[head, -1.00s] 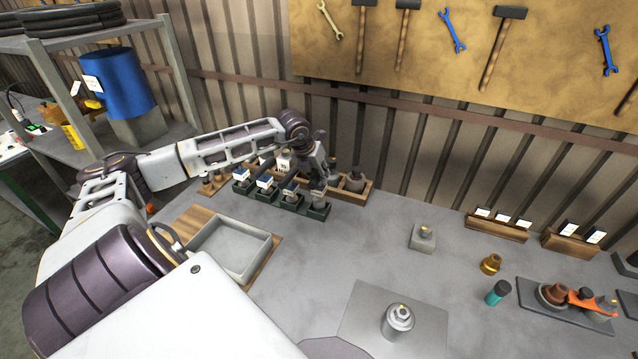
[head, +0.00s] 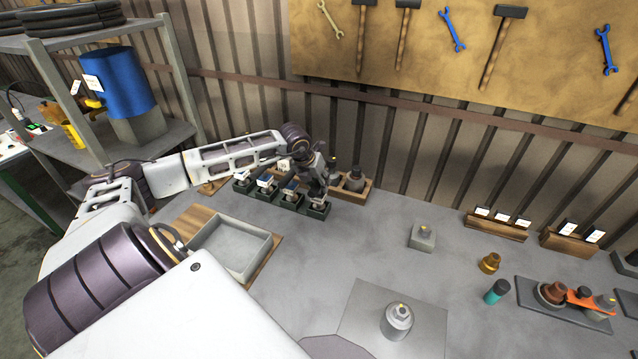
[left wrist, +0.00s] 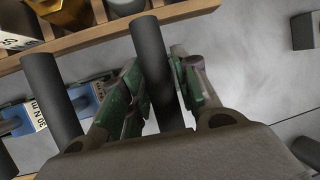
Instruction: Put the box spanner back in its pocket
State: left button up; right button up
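My left gripper (head: 318,192) is at the right end of a row of dark green pockets (head: 318,211) at the back of the bench. In the left wrist view its two fingers (left wrist: 162,95) lie close on both sides of a dark grey tube (left wrist: 148,45), which looks like the box spanner. The fingers appear shut on it. The tube's lower end and its fit in the pocket are hidden. Another dark tube (left wrist: 45,85) stands to its left. My right gripper is not in view.
A wooden rack (head: 358,194) stands just behind and right of the gripper. A grey tray (head: 232,248) lies in front of the row. A grey block (head: 422,238) and a metal cylinder (head: 397,321) stand to the right. The bench between is clear.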

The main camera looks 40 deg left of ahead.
pick_arm(q)
jog(key=shift+o, duration=0.7)
jog(key=shift+r, duration=0.15)
jog(key=shift+r, duration=0.1)
jog(key=shift+v, duration=5.85)
